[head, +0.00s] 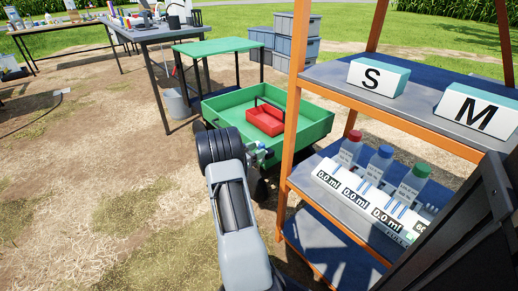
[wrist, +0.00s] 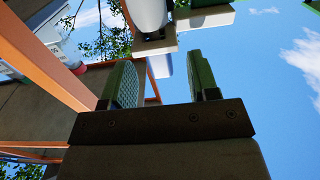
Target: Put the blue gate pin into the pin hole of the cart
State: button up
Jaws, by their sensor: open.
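The green cart (head: 222,107) stands behind my gripper in the head view, with a red tray (head: 264,119) in its bed. A pale blue piece (wrist: 162,66) shows beyond the gap, below a beige plate (wrist: 156,45) and a white rounded part (wrist: 147,14). I cannot tell whether this piece is the blue gate pin. I cannot make out the pin hole.
An orange-framed rack (head: 285,190) stands close on the right, with S (head: 372,79) and M (head: 480,112) boxes above several capped bottles. A grey table (head: 160,33) and stacked grey crates (head: 297,38) are behind. A bucket (head: 178,104) stands left of the cart. The left ground is mostly free.

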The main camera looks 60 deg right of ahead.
jog(key=p+v, duration=0.3)
jog(key=v, duration=0.9)
jog(key=shift+a, duration=0.1)
